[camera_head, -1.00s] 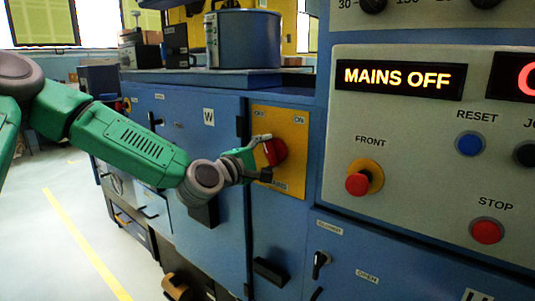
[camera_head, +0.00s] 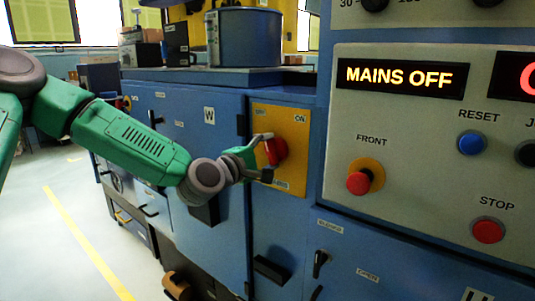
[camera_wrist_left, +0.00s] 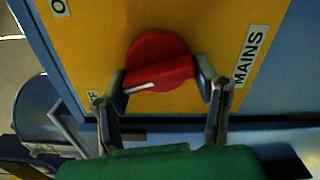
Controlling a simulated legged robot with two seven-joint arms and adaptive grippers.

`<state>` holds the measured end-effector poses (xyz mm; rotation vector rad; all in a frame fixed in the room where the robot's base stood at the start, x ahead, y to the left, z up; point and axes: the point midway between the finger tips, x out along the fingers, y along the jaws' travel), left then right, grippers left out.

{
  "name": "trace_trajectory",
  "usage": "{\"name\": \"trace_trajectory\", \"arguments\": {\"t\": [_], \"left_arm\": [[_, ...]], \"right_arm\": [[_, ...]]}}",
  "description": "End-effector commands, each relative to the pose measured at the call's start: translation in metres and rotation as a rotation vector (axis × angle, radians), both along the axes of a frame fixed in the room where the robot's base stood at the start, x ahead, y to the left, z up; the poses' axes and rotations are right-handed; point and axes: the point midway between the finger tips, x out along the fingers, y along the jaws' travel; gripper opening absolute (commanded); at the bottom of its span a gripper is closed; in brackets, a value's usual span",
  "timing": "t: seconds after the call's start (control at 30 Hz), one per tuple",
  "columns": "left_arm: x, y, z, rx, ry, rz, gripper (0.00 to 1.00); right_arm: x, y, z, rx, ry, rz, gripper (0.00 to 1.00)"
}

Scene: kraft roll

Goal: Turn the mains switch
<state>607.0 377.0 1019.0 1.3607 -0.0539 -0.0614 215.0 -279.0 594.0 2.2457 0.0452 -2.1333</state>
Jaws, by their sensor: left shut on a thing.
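The mains switch is a red rotary knob (camera_head: 277,151) on a yellow plate (camera_head: 292,183) on the blue cabinet front. In the left wrist view the red knob (camera_wrist_left: 160,65) has a grip bar with a white line, lying across between the fingers and slightly tilted. My left gripper (camera_head: 266,156) is shut on the knob, one finger on each end of the bar, as the left wrist view (camera_wrist_left: 165,85) shows. The plate carries OFF, ON and MAINS labels, partly hidden. The display (camera_head: 401,77) reads MAINS OFF. My right gripper is not in view.
The grey control panel (camera_head: 415,130) at the right bears a red FRONT button (camera_head: 358,183), a blue RESET button (camera_head: 471,143) and a red STOP button (camera_head: 487,231). A blue pot (camera_head: 243,38) stands on the cabinet top. Open floor lies at the left.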

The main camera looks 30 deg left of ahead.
Motion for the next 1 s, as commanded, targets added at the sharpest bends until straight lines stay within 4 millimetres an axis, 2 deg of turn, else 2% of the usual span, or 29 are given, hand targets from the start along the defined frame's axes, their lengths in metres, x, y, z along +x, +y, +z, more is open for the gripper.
{"name": "trace_trajectory", "arguments": {"t": [0.03, 0.43, 0.47, 0.5, 0.83, 1.0], "left_arm": [[-0.002, -0.004, -0.007, 0.001, 0.017, -0.011, 0.26], [-0.002, -0.004, -0.007, 0.002, 0.018, -0.011, 0.26], [-0.002, -0.004, -0.007, 0.002, 0.018, -0.011, 0.62], [-0.002, -0.004, -0.007, 0.002, 0.018, -0.011, 0.76], [-0.005, 0.0, -0.003, -0.002, 0.006, -0.005, 0.76], [-0.026, 0.003, -0.002, -0.006, 0.006, -0.004, 0.76]], "right_arm": [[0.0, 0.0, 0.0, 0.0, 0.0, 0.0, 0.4], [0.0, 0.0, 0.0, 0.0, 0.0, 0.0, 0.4], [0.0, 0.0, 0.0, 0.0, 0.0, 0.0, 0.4], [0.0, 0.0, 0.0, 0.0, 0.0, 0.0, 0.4], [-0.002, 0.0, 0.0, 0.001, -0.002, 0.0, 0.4], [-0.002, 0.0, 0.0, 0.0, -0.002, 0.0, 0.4]]}}
